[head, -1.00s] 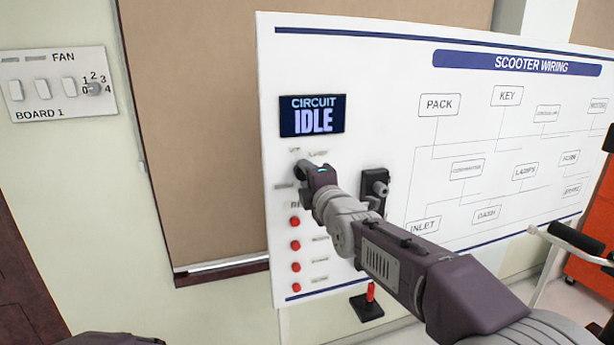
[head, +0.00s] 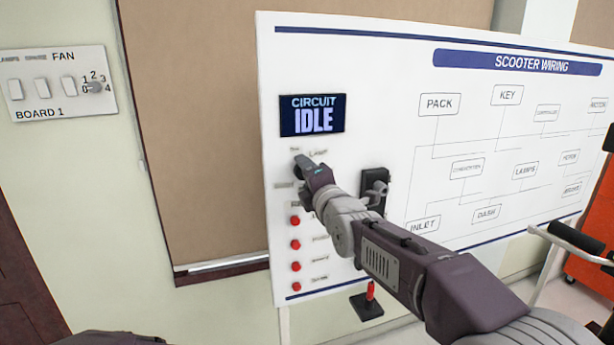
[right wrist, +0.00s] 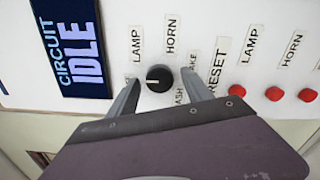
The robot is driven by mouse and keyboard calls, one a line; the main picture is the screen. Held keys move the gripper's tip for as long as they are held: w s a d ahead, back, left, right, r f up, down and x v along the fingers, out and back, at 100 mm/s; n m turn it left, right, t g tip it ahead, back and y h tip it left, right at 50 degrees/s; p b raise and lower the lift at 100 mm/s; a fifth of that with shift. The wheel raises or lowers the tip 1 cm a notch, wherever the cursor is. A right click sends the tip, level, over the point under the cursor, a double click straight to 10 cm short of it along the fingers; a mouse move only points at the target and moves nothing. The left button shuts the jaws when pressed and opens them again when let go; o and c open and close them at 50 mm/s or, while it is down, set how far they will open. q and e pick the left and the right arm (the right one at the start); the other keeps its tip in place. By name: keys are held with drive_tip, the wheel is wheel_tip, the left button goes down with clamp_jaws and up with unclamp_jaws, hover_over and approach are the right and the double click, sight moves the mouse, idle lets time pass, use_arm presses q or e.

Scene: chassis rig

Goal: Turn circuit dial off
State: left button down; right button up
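The circuit dial (right wrist: 159,78) is a small round black knob with a light mark on the white board, among printed labels such as LAMP and HORN. My right gripper (right wrist: 162,80) is open, with one finger on each side of the dial; small gaps seem to show between fingers and knob. In the head view my right gripper (head: 300,165) is at the board below the display and hides most of the dial. The display (head: 312,115) reads CIRCUIT IDLE. My left gripper is not in view.
Red buttons (head: 295,244) run down the board (head: 400,70) below the dial. A black fitting (head: 376,186) sits to the right, close to my right wrist. A switch panel (head: 58,83) marked FAN and BOARD 1 is on the left wall. An orange cabinet (head: 590,250) stands at far right.

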drive_tip(key=b+v, duration=0.2)
drive_tip(key=v, duration=0.7)
drive_tip(key=shift+b, duration=0.3)
